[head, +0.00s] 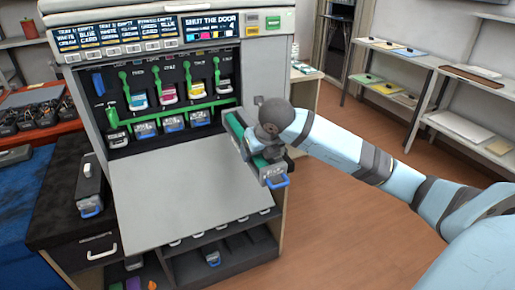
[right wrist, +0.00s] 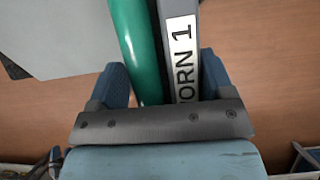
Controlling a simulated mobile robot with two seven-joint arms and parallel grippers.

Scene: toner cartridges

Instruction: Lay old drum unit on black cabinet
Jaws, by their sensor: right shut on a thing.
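My right gripper (head: 260,149) is shut on a grey drum unit (head: 272,172) with a green roller and a blue handle. It holds the unit in the air at the right edge of the printer's open door. In the right wrist view the fingers (right wrist: 165,85) stand either side of the unit, whose white label (right wrist: 183,60) reads "ORN 1", its start hidden. The black cabinet (head: 50,228) stands at the left of the printer. Another grey unit (head: 89,182) with a blue handle lies on its top. My left gripper is out of view.
The printer (head: 75,90) has its grey door (head: 185,195) folded down between the held unit and the cabinet. Inside are several coloured cartridges with green levers and blue-handled units. A dark shelf (head: 225,262) sits below. Open floor (head: 340,220) lies at the right.

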